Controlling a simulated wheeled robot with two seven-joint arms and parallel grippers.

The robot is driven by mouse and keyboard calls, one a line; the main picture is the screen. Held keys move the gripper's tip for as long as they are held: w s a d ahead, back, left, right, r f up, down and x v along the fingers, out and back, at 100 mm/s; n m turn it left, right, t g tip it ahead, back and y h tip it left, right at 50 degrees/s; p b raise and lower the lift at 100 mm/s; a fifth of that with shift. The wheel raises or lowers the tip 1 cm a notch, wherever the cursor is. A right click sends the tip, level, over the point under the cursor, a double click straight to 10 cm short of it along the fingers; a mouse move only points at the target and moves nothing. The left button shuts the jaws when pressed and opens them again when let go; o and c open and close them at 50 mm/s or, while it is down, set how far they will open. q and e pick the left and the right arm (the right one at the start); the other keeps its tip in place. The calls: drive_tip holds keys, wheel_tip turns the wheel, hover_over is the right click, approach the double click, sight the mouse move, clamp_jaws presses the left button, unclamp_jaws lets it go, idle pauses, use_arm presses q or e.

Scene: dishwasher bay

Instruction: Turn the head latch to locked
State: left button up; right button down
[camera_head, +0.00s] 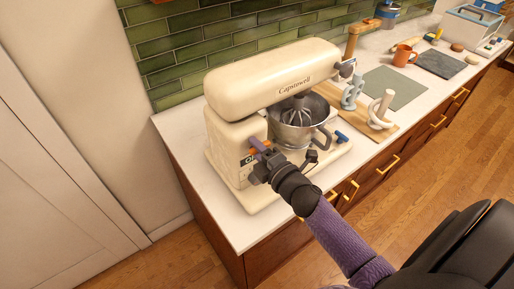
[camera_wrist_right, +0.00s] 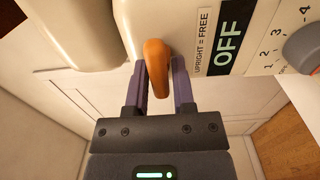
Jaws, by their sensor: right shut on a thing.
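The cream stand mixer (camera_head: 270,78) stands on the white counter, its head lowered over a metal bowl (camera_head: 295,130) with a whisk inside. The orange head latch (camera_wrist_right: 156,62) is on the mixer's side, beside a label reading "UPRIGHT = FREE". In the right wrist view it runs up and down the picture, along the line of the label's text. My right gripper (camera_wrist_right: 160,88) is shut on the latch, one purple finger on each side. In the head view the right gripper (camera_head: 262,146) reaches the mixer's side and partly hides the latch. My left gripper is out of view.
A speed dial (camera_wrist_right: 302,48) and an "OFF" label (camera_wrist_right: 230,38) sit near the latch. Right of the mixer are a wooden board (camera_head: 383,131) with a white mug tree, a grey-green mat (camera_head: 394,87) and an orange mug (camera_head: 403,55). The counter's near left corner is clear.

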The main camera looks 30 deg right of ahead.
idle(0.3)
drive_tip(key=shift+c, duration=2.3)
unclamp_jaws()
drive_tip(key=s, duration=1)
drive_tip(key=shift+d+b, duration=0.3)
drive_tip(key=shift+d, duration=0.1)
drive_tip(key=s+a+f+m+g+h+b, duration=0.1)
drive_tip(key=s+f+m+g+b, duration=0.15)
drive_tip(key=f, duration=0.75)
drive_tip(key=s+f+m+g+b, duration=0.2)
drive_tip(key=f+m+g+b, duration=0.15)
drive_tip(key=f, duration=0.75)
drive_tip(key=s+a+f+m+g+h+b, duration=0.1)
drive_tip(key=s+f+m+g+b, duration=0.2)
drive_tip(key=f, duration=0.7)
drive_tip(key=s+a+f+m+g+b, duration=0.2)
drive_tip(key=s+f+m+g+b, duration=0.1)
drive_tip(key=s+f, duration=0.7)
drive_tip(key=s+a+f+m+g+b, duration=0.2)
drive_tip(key=s+f+m+g+b, duration=0.2)
drive_tip(key=s+f, duration=0.6)
drive_tip(key=shift+s+a+g+y, duration=0.3)
drive_tip(key=shift+s+g, duration=0.2)
drive_tip(key=shift+g, duration=0.2)
